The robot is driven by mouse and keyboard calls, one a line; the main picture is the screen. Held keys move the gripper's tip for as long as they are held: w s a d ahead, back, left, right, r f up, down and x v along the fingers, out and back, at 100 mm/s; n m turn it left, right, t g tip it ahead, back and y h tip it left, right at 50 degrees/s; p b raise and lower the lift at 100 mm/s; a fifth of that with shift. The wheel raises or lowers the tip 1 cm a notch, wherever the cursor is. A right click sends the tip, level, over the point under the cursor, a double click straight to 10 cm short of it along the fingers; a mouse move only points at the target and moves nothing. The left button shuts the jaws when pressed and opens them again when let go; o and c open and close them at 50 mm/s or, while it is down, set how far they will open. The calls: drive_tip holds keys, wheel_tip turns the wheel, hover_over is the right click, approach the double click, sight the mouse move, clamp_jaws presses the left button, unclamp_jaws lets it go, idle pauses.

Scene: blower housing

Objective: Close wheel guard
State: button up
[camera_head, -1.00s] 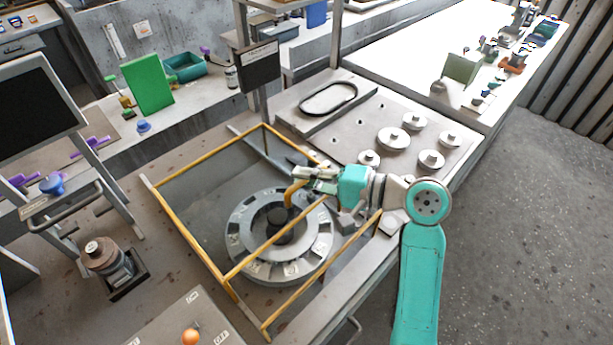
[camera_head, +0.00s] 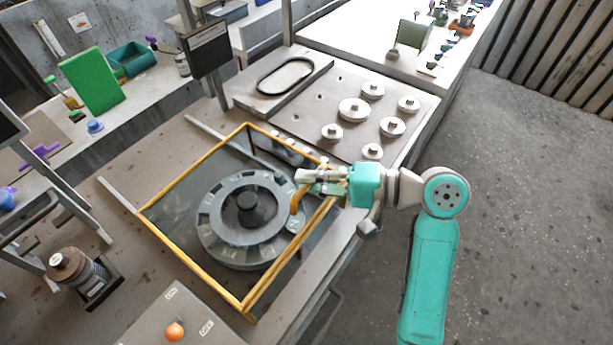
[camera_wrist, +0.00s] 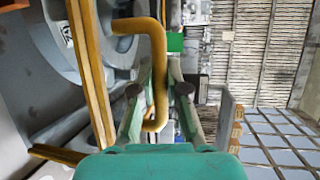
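The wheel guard (camera_head: 190,266) is a yellow square frame. It lies low, almost flat, around the grey bladed wheel (camera_head: 213,232) in the head view. Its bent yellow handle (camera_head: 296,198) stands at the right side. My gripper (camera_head: 306,183) is at this handle. In the wrist view the handle (camera_wrist: 158,60) passes between the two fingers of my gripper (camera_wrist: 160,88), which close in narrowly on it. Yellow guard bars (camera_wrist: 92,75) run close side by side left of the fingers. Whether the frame rests fully down is hard to tell.
A panel with an orange knob (camera_head: 174,331) is in front. A motor-like part (camera_head: 78,272) stands at left. A plate with several round discs (camera_head: 353,110) lies behind the guard. A dark screen (camera_head: 207,49) stands at the back. Open floor (camera_head: 530,200) is at right.

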drive_tip(key=o, duration=0.4)
drive_tip(key=shift+s+d, duration=0.1)
drive_tip(key=shift+d, duration=0.05)
drive_tip(key=shift+o, duration=0.2)
drive_tip(key=v, duration=1.2)
drive_tip(key=shift+d, duration=0.1)
